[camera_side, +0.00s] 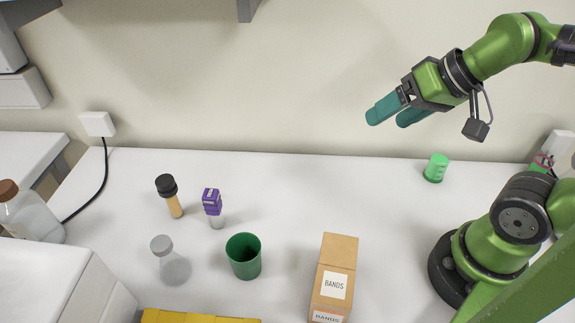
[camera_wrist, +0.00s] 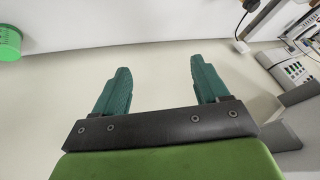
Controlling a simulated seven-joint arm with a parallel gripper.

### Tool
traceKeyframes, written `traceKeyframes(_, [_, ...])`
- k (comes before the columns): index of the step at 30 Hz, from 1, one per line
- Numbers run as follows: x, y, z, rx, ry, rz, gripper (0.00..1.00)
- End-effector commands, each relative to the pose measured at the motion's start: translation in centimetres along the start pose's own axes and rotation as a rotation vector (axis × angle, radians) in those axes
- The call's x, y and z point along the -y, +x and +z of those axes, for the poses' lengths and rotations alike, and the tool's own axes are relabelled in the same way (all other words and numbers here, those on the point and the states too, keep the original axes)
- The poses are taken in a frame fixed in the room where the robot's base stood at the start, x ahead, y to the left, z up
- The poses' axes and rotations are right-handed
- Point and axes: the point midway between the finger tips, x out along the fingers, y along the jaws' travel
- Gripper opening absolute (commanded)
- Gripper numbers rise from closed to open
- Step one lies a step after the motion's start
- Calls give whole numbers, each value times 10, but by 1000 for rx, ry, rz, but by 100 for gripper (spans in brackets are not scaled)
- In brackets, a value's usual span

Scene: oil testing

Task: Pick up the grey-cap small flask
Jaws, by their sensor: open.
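The grey-cap small flask (camera_side: 173,264) stands upright on the white table at the front left in the side view. It has a clear conical body and a grey cap. My gripper (camera_side: 385,116) is high above the back of the table, well to the right of the flask and apart from it. In the wrist view my gripper (camera_wrist: 160,84) shows two teal fingers spread apart with nothing between them. The flask does not show in the wrist view.
A green cup (camera_side: 243,257) stands just right of the flask. A purple-capped vial (camera_side: 213,207) and a black-capped tube (camera_side: 170,196) stand behind. A cardboard box (camera_side: 340,252) is front right, a green container (camera_side: 436,168) back right, a brown-capped bottle (camera_side: 30,215) far left.

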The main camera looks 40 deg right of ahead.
Motion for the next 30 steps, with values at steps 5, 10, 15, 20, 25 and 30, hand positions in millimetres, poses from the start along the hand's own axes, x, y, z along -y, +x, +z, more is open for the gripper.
traceKeyframes(5, [21,19,14,109,-84,-21,74])
traceKeyframes(10, [82,50,16,253,-292,-35,74])
traceKeyframes(15, [161,87,28,347,-504,-30,74])
traceKeyframes(20, [239,126,61,385,-687,-19,74])
traceKeyframes(25, [306,156,97,362,-809,-10,74])
traceKeyframes(30, [339,160,85,290,-798,-8,74])
